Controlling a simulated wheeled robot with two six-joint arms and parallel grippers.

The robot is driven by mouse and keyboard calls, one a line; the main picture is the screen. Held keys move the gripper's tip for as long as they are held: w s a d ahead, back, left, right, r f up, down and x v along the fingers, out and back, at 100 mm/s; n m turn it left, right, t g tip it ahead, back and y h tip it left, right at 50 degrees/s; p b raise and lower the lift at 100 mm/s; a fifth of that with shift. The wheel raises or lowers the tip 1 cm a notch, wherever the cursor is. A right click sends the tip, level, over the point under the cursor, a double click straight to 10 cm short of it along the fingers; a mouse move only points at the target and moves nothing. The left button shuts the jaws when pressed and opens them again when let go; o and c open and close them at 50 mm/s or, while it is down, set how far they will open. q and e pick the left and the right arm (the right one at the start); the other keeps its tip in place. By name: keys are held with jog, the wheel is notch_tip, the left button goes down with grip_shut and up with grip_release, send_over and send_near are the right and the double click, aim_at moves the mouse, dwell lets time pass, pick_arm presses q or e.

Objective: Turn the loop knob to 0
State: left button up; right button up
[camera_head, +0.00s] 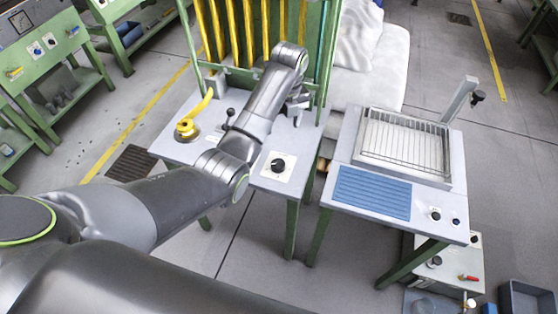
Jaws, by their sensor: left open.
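A black round knob (278,165) sits on a white dial plate near the front edge of the grey-topped table (262,182) with the green frame. Its marks are too small to read, so I cannot tell its setting or its name. My left arm reaches over this table from the left. My left gripper (297,112) is open, behind and slightly right of the knob, apart from it. Its fingers are small and partly hidden by my wrist. My right gripper is not in view.
A yellow fitting (187,128) and a small black-tipped lever (229,114) stand on the same table. Yellow tubes (232,35) rise behind. At right, another table has a wire rack (405,140), a blue ribbed mat (372,192) and a black knob (435,214).

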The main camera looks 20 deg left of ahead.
pick_arm(q)
jog(key=b, duration=0.5)
send_near(279, 163)
jog(key=f, duration=0.6)
jog(key=f+p, duration=0.1)
jog(key=f, duration=0.2)
jog(key=shift+s+a, duration=0.2)
jog(key=shift+a, duration=0.05)
jog(key=c, duration=1)
jog(key=shift+o, duration=0.2)
